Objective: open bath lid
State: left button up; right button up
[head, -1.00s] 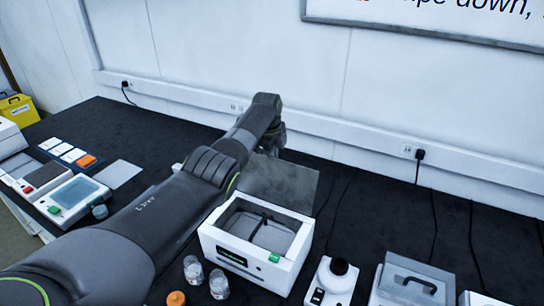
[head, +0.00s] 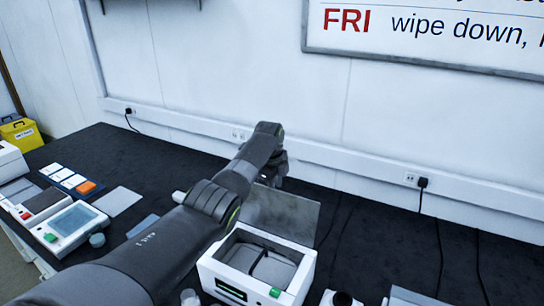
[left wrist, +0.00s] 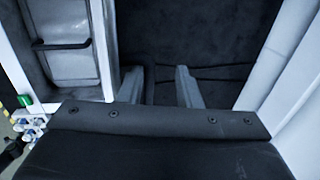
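The bath is a white box (head: 215,275) with a green button at the front of the head view. It is uncovered, and grey contents with a dark bar show inside. A flat grey panel, seemingly its lid (head: 285,212), is swung back behind the box. My left gripper (head: 280,172) is beyond the lid, near the wall, partly hidden by its own arm. In the left wrist view my left gripper (left wrist: 162,88) has its fingers apart with nothing between them. The bath's white rim (left wrist: 103,45) is left of the fingers there. My right gripper is not in view.
A device with a screen (head: 70,222) and a grey mat (head: 117,200) are on the bench at left. A white rail (head: 340,172) runs along the wall behind. Black cables hang down at right. Dark bench right of the lid is mostly clear.

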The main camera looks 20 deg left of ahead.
pick_arm(q)
jog(key=v, duration=1.7)
jog(key=shift+r, duration=0.25)
jog(key=shift+f, duration=0.1)
